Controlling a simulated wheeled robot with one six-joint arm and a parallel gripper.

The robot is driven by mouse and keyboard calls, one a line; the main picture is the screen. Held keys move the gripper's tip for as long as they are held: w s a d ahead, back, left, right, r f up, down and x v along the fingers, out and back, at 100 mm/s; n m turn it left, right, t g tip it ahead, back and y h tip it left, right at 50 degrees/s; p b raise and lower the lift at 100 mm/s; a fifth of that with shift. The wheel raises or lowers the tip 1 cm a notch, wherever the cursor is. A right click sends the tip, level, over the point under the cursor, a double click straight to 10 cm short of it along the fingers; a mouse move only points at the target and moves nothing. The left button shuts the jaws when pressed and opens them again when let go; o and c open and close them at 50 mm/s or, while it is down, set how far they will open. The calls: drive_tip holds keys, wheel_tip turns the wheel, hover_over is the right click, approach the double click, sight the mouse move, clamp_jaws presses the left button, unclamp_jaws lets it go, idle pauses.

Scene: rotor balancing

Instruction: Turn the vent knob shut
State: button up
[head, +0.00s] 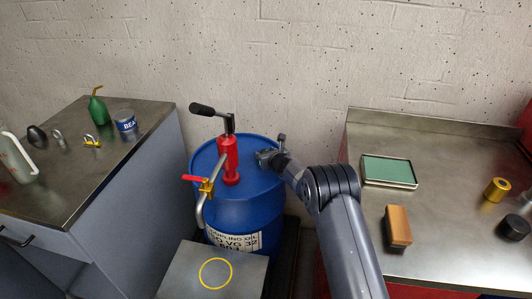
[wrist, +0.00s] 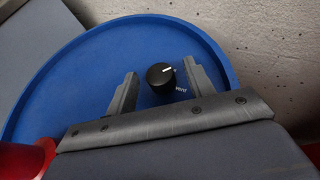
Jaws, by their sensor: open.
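The vent knob (wrist: 160,77) is a small black round knob with a white pointer line, on the blue drum lid (wrist: 60,85). Its pointer line points up and to the right, and part of a white "vent" label shows at its lower right. My gripper (wrist: 160,80) is open, with one finger on each side of the knob. Gaps show between the fingers and the knob. In the head view my gripper (head: 268,155) is over the right side of the blue drum (head: 255,210), and it hides the knob there.
A red hand pump (head: 229,160) with a black handle stands on the drum left of my gripper, with a red-levered brass tap (head: 206,188). A steel bench (head: 440,200) is on the right, a cabinet (head: 80,190) on the left. The wall is behind the drum.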

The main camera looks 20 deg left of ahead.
drive_tip(key=c, duration=1)
drive_tip(key=shift+o, duration=0.2)
drive_tip(key=shift+w+d+r+n+g+y+p, duration=0.15)
drive_tip(key=shift+n+g+y+p, duration=0.3)
drive_tip(key=shift+p, duration=0.6)
drive_tip(key=shift+n+g+y+p, duration=0.45)
drive_tip(key=shift+n+y+p, duration=0.1)
drive_tip(key=shift+n, duration=0.1)
drive_tip(key=n+g+y+b, duration=0.1)
drive_tip(key=n+g+b, duration=0.1)
drive_tip(key=shift+w+d+f+n+y+b, duration=0.1)
drive_tip(key=shift+w+f+n+y+b, duration=0.05)
drive_tip(key=shift+f+n+y+b, duration=0.2)
drive_tip(key=shift+n+g+y+b, duration=0.25)
drive_tip(key=shift+n+g+b, duration=0.1)
drive_tip(key=shift+g+b, duration=0.35)
drive_tip(key=shift+r+n+g+b, duration=0.15)
drive_tip(key=shift+n+g+b, duration=0.15)
drive_tip(key=shift+b, duration=0.05)
